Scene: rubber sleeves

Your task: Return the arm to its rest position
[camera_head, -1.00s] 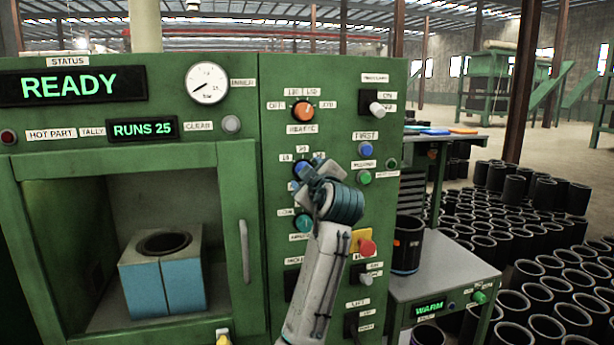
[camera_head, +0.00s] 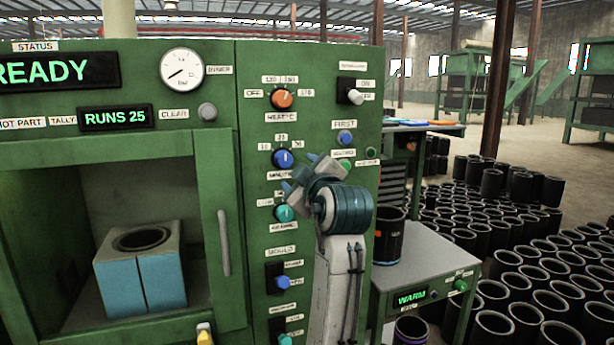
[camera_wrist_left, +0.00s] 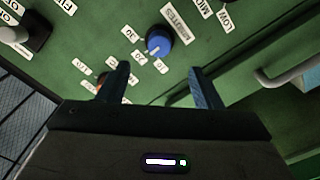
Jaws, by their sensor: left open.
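One arm of mine rises from the bottom middle of the head view in front of the green machine panel. Its gripper, my left (camera_head: 300,172), is open and empty beside the blue minutes knob (camera_head: 283,158), to its lower right. In the left wrist view the two fingers (camera_wrist_left: 158,70) stand apart with nothing between them, and the blue knob (camera_wrist_left: 158,41) shows beyond them, apart from both. The orange heat knob (camera_head: 282,98) is higher on the panel. A teal knob (camera_head: 285,212) sits below the blue one. My right gripper is not in view.
The open machine chamber holds a blue-sided block mould (camera_head: 140,268), with a vertical door handle (camera_head: 224,243) beside it. A black sleeve (camera_head: 389,238) stands on the grey warming table (camera_head: 425,262) right of my arm. Many black sleeves cover the floor behind.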

